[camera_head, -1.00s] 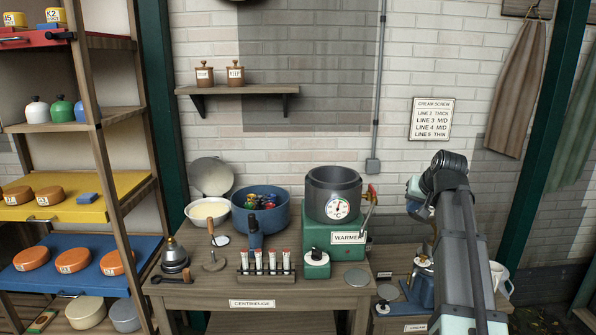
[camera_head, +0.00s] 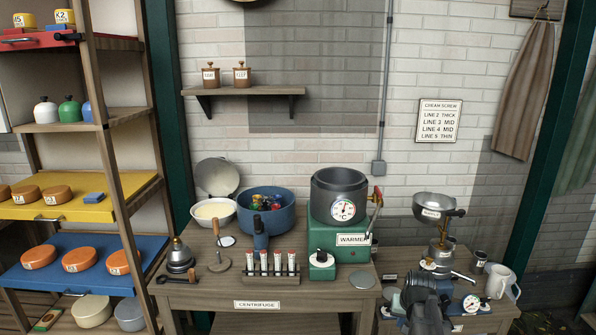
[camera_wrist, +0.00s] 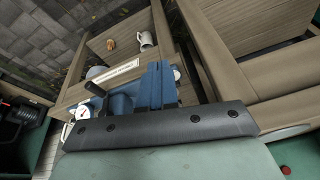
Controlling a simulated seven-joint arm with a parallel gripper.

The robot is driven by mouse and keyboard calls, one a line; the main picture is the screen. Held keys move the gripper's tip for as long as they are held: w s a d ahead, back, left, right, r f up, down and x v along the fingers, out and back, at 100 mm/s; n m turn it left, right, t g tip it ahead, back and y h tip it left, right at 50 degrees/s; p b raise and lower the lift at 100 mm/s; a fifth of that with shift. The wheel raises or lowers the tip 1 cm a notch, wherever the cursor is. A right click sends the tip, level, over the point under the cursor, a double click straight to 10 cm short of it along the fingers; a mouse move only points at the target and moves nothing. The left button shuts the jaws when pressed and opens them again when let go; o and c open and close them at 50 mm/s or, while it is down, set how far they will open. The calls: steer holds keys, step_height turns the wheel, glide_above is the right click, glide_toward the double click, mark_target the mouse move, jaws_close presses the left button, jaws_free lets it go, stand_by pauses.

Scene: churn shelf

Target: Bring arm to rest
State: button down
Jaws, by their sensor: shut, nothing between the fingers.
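My gripper (camera_wrist: 158,68) shows in the wrist view as two blue fingers side by side, closed together with nothing between them. In the head view my arm is folded low at the bottom right, in front of the right-hand table, and my fingers cannot be made out there. In the wrist view the fingers overlap the view of a wooden unit with a white label strip (camera_wrist: 112,74). Whether they touch anything cannot be told, but they hold nothing.
A steel-bowled separator (camera_head: 434,207) and a white mug (camera_head: 501,281) stand on the right table. The middle table holds a green warmer (camera_head: 340,237), a blue bowl (camera_head: 264,214) and a tube rack (camera_head: 270,278). A shelf unit (camera_head: 120,190) stands at the left.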

steer(key=s+a+f+n+g, duration=0.1)
steer(key=s+a+f+g, duration=0.3)
steer(key=s+f, duration=1)
steer(key=s+a+f+n+g, duration=0.1)
steer(key=s+a+f+g, duration=0.35)
steer(key=s+f, duration=0.95)
steer(key=s+a+f+g, duration=0.1)
steer(key=s+a+f, duration=0.2)
steer(key=s, duration=0.5)
steer(key=s+a+f+n, duration=0.1)
steer(key=s+a+f, duration=0.2)
steer(key=s+f, duration=0.2)
steer(key=s, duration=0.2)
steer(key=shift+s+f+g, duration=0.15)
steer(key=shift+s+g, duration=0.2)
